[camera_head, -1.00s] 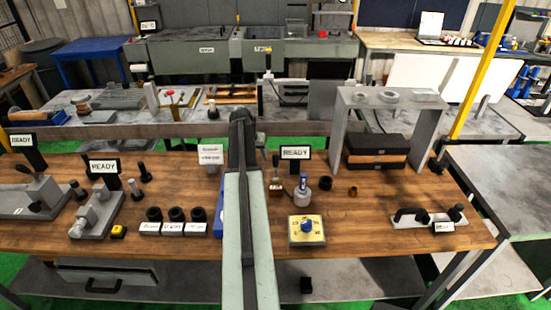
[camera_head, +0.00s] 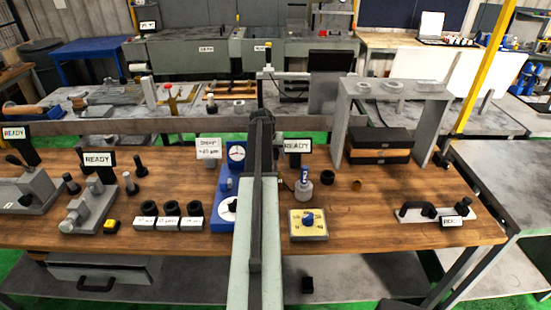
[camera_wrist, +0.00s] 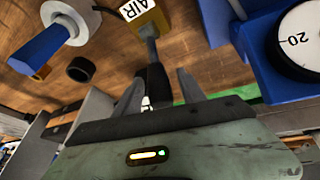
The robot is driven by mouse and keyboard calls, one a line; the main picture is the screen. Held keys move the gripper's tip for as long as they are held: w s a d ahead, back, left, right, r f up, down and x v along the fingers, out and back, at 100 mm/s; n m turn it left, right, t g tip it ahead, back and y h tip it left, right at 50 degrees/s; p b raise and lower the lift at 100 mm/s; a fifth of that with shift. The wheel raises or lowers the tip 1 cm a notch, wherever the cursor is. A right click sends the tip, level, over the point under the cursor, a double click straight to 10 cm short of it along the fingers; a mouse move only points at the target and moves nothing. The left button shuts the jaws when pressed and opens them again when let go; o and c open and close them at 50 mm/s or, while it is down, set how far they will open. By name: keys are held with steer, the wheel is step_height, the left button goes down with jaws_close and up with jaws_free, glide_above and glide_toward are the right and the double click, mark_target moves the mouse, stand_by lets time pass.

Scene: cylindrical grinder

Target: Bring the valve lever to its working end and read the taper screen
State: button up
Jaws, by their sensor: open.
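In the wrist view a yellow block (camera_wrist: 152,22) labelled AIR carries a grey lever (camera_wrist: 150,48) with a black grip. I take it to be the valve lever. My gripper (camera_wrist: 158,84) is open, with one finger on each side of the black grip. I cannot tell whether either finger touches it. In the head view my arm covers the lever and most of the gripper. A small white screen (camera_head: 208,147) stands left of my arm. Its top line looks like TAPER, with a small value below that is hard to read.
A blue stand with dials (camera_head: 228,208) is close left of my arm, and its dial (camera_wrist: 300,40) is at the wrist view's right. A READY screen (camera_head: 297,146), a blue-handled white part (camera_head: 303,187) and a yellow knob box (camera_head: 308,224) are to the right.

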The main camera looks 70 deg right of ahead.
steer(key=shift+r, duration=0.1)
jaws_close()
steer(key=shift+w, duration=0.1)
stand_by(1.1)
